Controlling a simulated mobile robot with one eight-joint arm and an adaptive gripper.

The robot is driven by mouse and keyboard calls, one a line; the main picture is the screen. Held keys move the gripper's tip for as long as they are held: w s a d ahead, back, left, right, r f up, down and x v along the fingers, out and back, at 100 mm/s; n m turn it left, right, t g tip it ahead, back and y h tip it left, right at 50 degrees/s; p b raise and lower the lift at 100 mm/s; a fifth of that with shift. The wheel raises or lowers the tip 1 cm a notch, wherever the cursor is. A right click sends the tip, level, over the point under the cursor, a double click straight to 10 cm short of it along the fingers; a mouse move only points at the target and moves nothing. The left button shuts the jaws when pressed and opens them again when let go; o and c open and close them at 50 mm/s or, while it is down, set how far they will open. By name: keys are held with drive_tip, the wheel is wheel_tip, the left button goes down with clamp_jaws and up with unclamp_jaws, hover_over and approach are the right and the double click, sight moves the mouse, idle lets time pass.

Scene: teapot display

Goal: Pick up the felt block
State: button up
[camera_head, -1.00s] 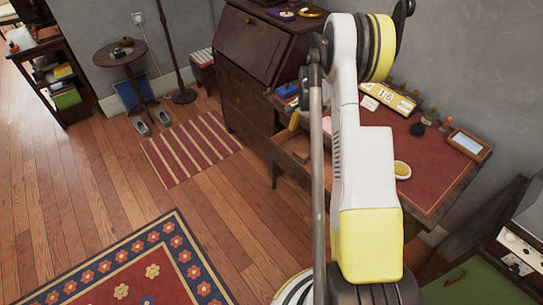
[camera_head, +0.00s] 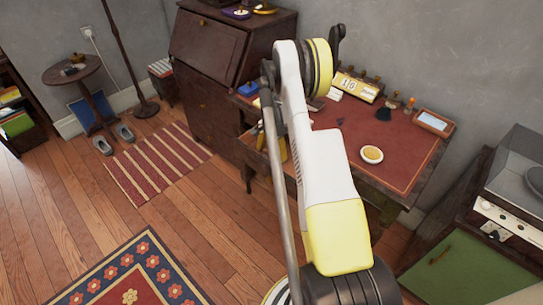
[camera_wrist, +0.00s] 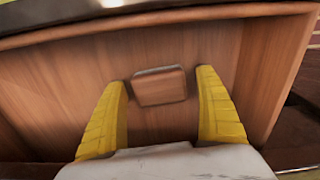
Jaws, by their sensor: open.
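In the wrist view a small brown block (camera_wrist: 160,87), which I take to be the felt block, lies on the wooden floor of an open drawer (camera_wrist: 70,70). My gripper (camera_wrist: 161,78) is open, its two yellow fingers spread left and right of the block. The block is between the fingertips, with a gap on both sides. Its height below the tips is hard to judge. In the head view my arm covers most of the drawer, and the block is hidden. Yellow fingers of my gripper (camera_head: 272,143) show beside the arm at the desk's front.
The red-topped desk (camera_head: 400,155) carries a yellow round dish (camera_head: 371,154), a calendar block (camera_head: 356,87), several stamps and a framed tablet-like item (camera_head: 433,122). A dark bureau (camera_head: 205,70) stands at left, a green-doored cabinet (camera_head: 465,255) at right.

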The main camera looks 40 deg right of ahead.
drive_tip(key=shift+r, duration=0.1)
drive_tip(key=c, duration=1.3)
drive_tip(key=shift+r, duration=0.1)
